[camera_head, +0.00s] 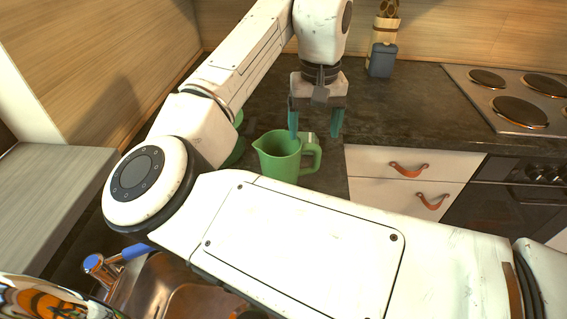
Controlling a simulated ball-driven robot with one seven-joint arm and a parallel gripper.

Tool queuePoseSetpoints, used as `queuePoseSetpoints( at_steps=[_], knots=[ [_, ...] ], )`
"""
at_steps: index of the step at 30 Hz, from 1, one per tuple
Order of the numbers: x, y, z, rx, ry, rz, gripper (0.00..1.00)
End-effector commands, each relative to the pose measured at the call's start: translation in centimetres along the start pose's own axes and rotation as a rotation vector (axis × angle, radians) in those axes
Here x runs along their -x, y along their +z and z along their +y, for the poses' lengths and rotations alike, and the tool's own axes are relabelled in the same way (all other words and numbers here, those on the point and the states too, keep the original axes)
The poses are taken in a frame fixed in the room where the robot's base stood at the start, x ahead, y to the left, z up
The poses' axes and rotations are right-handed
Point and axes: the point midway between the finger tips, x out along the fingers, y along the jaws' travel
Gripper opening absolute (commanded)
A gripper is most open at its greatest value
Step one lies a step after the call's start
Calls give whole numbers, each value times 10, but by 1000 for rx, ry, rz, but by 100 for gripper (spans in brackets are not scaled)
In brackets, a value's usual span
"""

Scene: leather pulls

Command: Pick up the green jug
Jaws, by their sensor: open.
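The green jug (278,160) stands upright on the dark countertop near its front edge, its handle toward the right. My gripper (315,132) points down with its two teal fingers apart and nothing between them. It hangs close above and behind the jug, a little to the right. The left finger overlaps the jug's far rim in the picture; I cannot tell whether it touches. The jug's lower front is partly hidden by my arm.
Another green object (236,152) is mostly hidden behind my arm, left of the jug. A grey-blue container (382,60) and a utensil holder (384,29) stand at the back. A cooktop (515,97) is at right. A copper sink (175,290) lies at lower left. Drawers with leather pulls (408,170) are below.

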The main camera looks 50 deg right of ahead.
Motion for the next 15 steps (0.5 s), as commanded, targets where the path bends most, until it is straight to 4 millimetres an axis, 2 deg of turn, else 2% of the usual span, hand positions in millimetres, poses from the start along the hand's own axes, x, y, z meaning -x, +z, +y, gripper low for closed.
queuePoseSetpoints(
  at_steps=[3,10,15],
  knots=[
    [-15,0,0,-1,1,-1,79],
    [-32,3,-1,-1,0,0,79],
    [-56,8,-3,-1,1,0,79]
  ],
)
